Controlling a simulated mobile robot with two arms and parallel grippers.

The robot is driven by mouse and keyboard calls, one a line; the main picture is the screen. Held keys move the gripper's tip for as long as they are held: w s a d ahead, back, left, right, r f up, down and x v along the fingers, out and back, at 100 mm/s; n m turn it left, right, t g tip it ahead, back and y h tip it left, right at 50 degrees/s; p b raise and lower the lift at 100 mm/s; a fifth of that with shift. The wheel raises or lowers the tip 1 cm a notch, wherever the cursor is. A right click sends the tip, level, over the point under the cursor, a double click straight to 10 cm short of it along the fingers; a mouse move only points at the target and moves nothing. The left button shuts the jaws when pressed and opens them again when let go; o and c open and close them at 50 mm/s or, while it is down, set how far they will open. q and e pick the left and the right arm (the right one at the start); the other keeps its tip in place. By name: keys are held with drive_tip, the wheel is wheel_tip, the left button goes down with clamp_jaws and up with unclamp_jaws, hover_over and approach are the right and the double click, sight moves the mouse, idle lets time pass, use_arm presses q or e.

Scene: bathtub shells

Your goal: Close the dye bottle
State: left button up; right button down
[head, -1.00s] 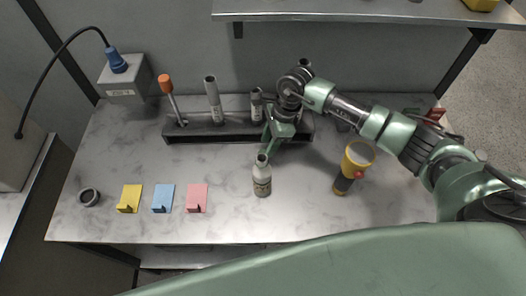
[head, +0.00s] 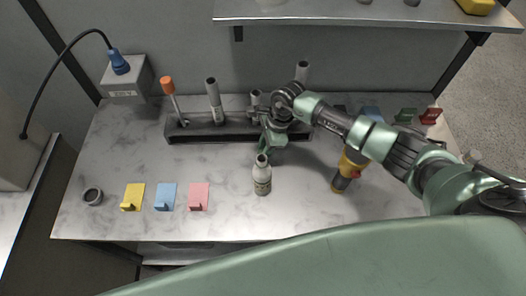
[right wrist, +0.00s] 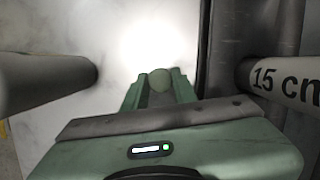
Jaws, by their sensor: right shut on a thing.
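My right gripper (head: 272,153) is just behind the bottle's neck, pointing down in front of the rack. In the right wrist view, my right gripper (right wrist: 159,82) is shut on a small round grey-green piece (right wrist: 160,78), which looks like a cap. My left gripper is not in view.
A dark rack (head: 190,133) with several tubes stands behind the gripper. Table between cards and rack is clear.

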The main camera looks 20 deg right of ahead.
drive_tip(key=shift+r, duration=0.15)
wheel_tip(320, 180, up, 20)
drive_tip(key=b, duration=0.6)
drive_tip(key=s+d+f+n+g+h+b, duration=0.1)
drive_tip(key=s+d+f+n, duration=0.1)
drive_tip(key=s+n, duration=0.5)
drive_tip(key=s+d+f+n+g+h+b, duration=0.1)
drive_tip(key=s+f+n+g+h, duration=0.1)
drive_tip(key=s+n, duration=0.5)
drive_tip(key=n, duration=0.5)
drive_tip(key=shift+d+f+b, duration=0.35)
drive_tip(key=shift+d+b, duration=0.05)
